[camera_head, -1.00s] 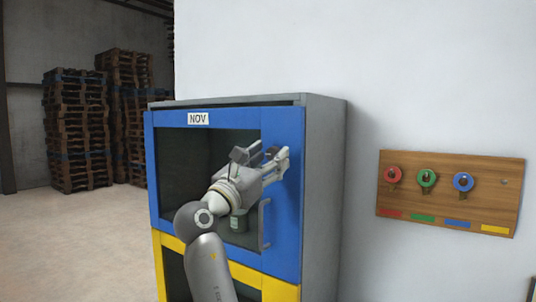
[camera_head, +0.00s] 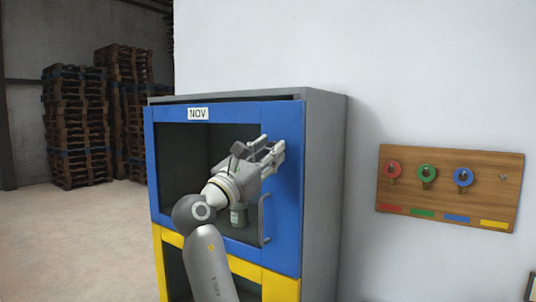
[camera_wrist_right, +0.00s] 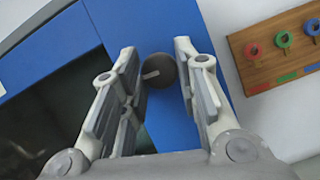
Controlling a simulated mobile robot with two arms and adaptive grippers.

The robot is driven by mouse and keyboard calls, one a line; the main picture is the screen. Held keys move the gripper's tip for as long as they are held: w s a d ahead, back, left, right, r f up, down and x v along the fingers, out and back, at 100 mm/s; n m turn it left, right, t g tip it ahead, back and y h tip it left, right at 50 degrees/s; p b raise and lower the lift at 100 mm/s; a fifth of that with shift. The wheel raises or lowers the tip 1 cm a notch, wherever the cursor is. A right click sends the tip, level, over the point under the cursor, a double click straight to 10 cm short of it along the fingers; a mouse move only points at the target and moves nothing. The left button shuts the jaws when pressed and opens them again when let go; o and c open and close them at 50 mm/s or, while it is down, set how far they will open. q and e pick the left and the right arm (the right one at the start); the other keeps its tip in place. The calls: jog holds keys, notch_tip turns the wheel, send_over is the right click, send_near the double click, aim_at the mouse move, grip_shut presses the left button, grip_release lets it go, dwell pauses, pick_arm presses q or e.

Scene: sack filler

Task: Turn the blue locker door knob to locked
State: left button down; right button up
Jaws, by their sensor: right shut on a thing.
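The blue locker door (camera_head: 286,205) has a dark window, a NOV label (camera_head: 198,114) and a grey bar handle (camera_head: 265,222). My right gripper (camera_head: 273,146) is at the upper right part of this door. In the right wrist view, the door knob (camera_wrist_right: 159,71) is dark and round with a light pointer mark that runs roughly sideways, tilted a little. In the head view the fingers hide the knob. My left gripper is not in view.
A yellow door (camera_head: 281,286) is below the blue one. A jar (camera_head: 238,216) shows behind the window. On the wall at right, a wooden board (camera_head: 405,163) holds red, green and blue ringed tags. Pallet stacks (camera_head: 78,140) stand at the far left, with open floor before them.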

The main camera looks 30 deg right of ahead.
jog(key=m+g, duration=0.2)
jog(key=m, duration=0.3)
jog(key=m+g+y+p, duration=0.1)
jog(key=m+g, duration=0.1)
jog(key=m, duration=0.3)
jog(key=m+g, duration=0.3)
jog(key=m, duration=0.3)
jog(key=shift+w+a+r, duration=0.1)
jog(key=shift+w+r, duration=0.2)
jog(key=shift+r, duration=0.1)
jog(key=shift+m+g+y+p, duration=0.3)
jog(key=shift+m+y+p, duration=0.8)
jog(key=shift+m, duration=1.4)
jog(key=o, duration=1)
